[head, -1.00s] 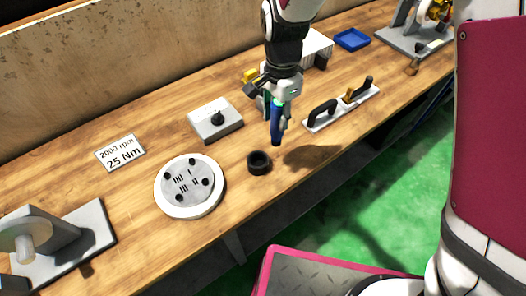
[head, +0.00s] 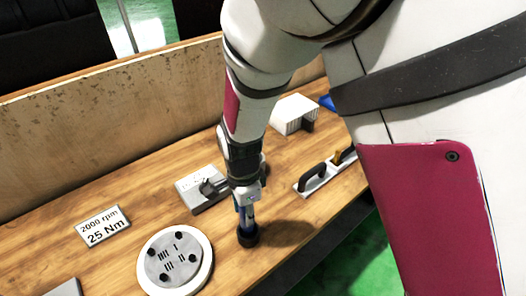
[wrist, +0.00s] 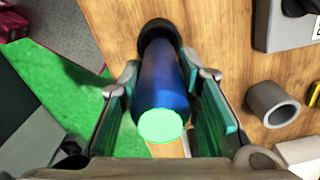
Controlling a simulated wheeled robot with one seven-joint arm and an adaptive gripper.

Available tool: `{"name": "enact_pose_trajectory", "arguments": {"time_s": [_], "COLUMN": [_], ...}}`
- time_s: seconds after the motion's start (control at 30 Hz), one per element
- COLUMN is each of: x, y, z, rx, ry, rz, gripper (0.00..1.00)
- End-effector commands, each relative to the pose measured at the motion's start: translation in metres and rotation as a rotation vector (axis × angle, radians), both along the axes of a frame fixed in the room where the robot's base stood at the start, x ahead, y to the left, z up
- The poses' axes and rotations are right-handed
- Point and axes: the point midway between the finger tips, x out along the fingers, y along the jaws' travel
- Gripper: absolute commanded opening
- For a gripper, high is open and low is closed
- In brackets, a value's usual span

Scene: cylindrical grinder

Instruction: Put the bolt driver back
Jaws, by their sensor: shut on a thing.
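The bolt driver (head: 249,215) is a blue cylinder, upright in the head view. In the wrist view its blue body (wrist: 162,78) with a pale green end lies between my two fingers. My gripper (head: 246,198) is shut on it. The black ring-shaped holder (head: 248,237) stands on the table directly below, at the driver's lower end. It also shows as a dark ring (wrist: 158,32) around or just beyond the driver's far end in the wrist view. I cannot tell how deep the driver sits in it.
A white round plate with a grey disc (head: 203,276) is left of the holder. A grey block with a black knob (head: 190,196) is behind. A rack with black handles (head: 300,190) is at right. A grey hollow cylinder (wrist: 272,104) shows in the wrist view.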

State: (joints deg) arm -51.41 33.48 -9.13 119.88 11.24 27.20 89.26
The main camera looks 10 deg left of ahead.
Motion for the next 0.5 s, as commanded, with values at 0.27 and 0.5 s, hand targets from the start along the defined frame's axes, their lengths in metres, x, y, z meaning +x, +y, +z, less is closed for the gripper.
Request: {"name": "enact_pose_trajectory", "arguments": {"time_s": [0.27,0.5], "x": [0.0,0.0], "y": [0.0,0.0], "z": [-0.026,-0.027], "rx": [0.001,0.001], "ry": [-0.001,-0.001], "rz": [-0.001,-0.001], "gripper": [0.03,0.03]}}
